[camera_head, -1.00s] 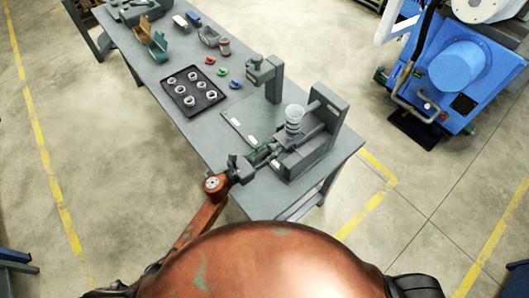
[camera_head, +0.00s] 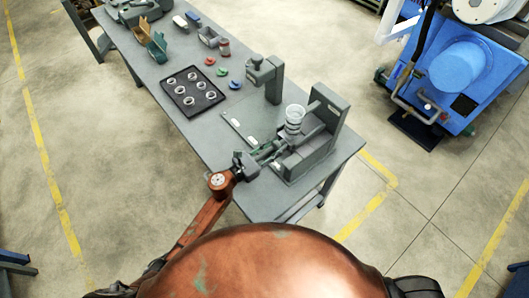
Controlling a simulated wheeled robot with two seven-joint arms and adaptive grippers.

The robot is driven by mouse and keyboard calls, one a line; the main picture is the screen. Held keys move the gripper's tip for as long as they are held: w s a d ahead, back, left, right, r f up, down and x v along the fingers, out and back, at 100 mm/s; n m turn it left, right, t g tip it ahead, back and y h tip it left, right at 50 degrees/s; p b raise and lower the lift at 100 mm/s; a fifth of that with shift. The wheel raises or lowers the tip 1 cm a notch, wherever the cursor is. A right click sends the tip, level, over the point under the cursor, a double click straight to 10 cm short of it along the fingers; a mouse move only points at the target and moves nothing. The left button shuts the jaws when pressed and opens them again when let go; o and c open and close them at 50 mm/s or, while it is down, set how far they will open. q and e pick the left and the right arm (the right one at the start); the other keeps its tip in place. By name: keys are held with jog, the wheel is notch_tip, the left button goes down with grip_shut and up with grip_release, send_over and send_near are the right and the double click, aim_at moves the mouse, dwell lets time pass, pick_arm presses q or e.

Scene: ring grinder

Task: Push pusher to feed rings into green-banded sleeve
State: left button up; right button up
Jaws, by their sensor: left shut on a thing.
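My left gripper (camera_head: 273,151) reaches in from the lower left to the grey ring fixture (camera_head: 310,153) at the table's near right end. It is shut on a small part at the fixture's left side, most likely the pusher, which the fingers mostly hide. A clear and pale stack of rings (camera_head: 294,116) stands upright on the fixture, just beyond and right of the fingertips. Dark green shows near the fingers, but I cannot tell whether it is the sleeve's band. My right gripper is not in view.
A black tray (camera_head: 207,107) holds several rings on the grey table (camera_head: 185,58). A grey post with an arm (camera_head: 266,76) stands behind the fixture. Red, green and blue small parts (camera_head: 222,71) lie farther back. A blue machine (camera_head: 455,70) stands on the floor at right.

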pick_arm(q)
jog(key=shift+v, duration=3.2)
jog(key=o, duration=1)
jog(key=shift+o, duration=0.2)
